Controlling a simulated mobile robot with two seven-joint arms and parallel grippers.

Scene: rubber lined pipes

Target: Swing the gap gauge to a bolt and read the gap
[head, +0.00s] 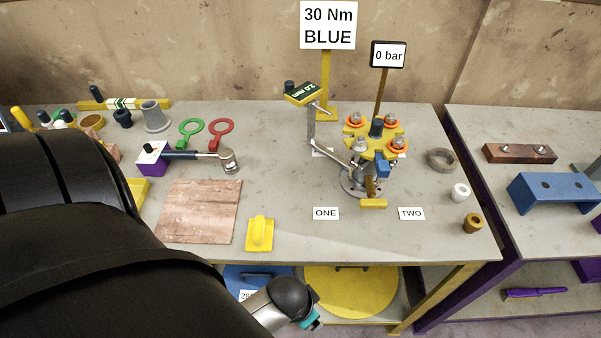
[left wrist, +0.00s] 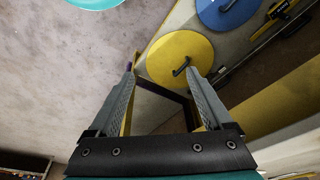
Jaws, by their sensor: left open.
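The gap gauge (head: 302,93) has a dark readout with small tilted text, too small to read surely, on a yellow frame. A jointed grey arm (head: 313,132) runs from it down to the flange assembly. The yellow flange (head: 374,137) carries several bolts with orange rings, such as the back left bolt (head: 355,119) and right bolt (head: 397,146). My left gripper (left wrist: 163,68) is open and empty in the left wrist view, low in front of the bench. My right gripper is not in view.
Signs read "30 Nm BLUE" (head: 327,25) and "0 bar" (head: 389,56). A yellow disc (head: 350,293) is on the lower shelf. My arm hides the left foreground.

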